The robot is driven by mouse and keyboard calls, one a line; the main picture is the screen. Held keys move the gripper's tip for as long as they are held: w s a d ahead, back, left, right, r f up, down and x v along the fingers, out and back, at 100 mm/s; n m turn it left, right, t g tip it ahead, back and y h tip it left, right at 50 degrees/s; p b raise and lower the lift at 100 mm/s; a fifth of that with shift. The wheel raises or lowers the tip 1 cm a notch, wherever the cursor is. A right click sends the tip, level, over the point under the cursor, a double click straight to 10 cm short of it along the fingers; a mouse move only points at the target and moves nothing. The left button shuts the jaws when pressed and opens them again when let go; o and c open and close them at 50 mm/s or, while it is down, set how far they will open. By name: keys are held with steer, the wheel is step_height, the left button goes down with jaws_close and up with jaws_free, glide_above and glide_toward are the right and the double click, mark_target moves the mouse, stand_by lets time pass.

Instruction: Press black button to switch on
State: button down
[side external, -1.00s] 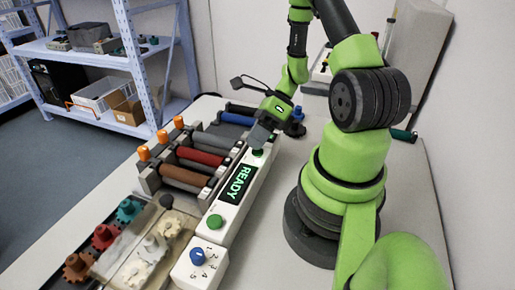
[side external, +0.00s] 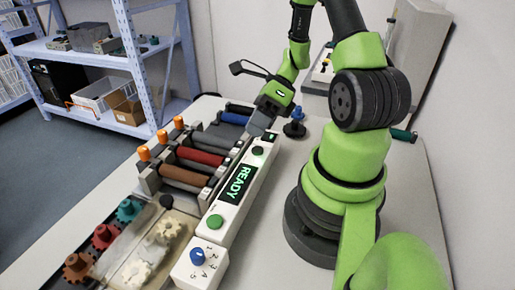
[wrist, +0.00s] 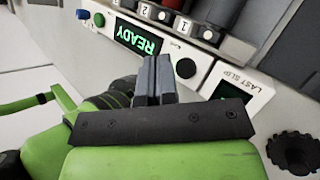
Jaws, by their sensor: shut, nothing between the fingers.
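The black button (side external: 258,151) sits on top of the white control panel (side external: 229,212), beyond the lit READY display (side external: 234,186). The button also shows whole and uncovered in the wrist view (wrist: 185,68). My gripper (side external: 256,130) is shut and empty, held above the far end of the panel. It is apart from the button, a little behind it in the side view. In the wrist view its closed fingertips (wrist: 153,60) are just left of the button. The display reads READY in green letters.
A green button (side external: 215,221) and a blue knob (side external: 197,255) lie nearer on the panel. Coloured rollers (side external: 193,160) with orange knobs stand left of it, and gears (side external: 137,270) in front. A blue-topped piece (side external: 296,124) stands to the right.

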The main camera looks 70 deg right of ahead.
mark_target(256, 148)
steer(key=shift+r, duration=1.7)
steer(key=s+a+r+n+t+h, duration=0.1)
steer(key=a+r+n, duration=0.3)
steer(key=n, duration=0.5)
steer(key=s+a+r+n+t+h, duration=0.1)
steer(key=s+a+r+n+h, duration=0.1)
steer(key=r+n, duration=0.5)
steer(key=s+a+r+n+t+h, duration=0.1)
steer(key=a+r+n+h, duration=0.2)
steer(key=a+r+n, duration=0.3)
steer(key=n, duration=0.5)
steer(key=shift+s+a+r+n, duration=0.25)
steer(key=shift+a+r+n, duration=0.05)
steer(key=shift+a+n, duration=0.1)
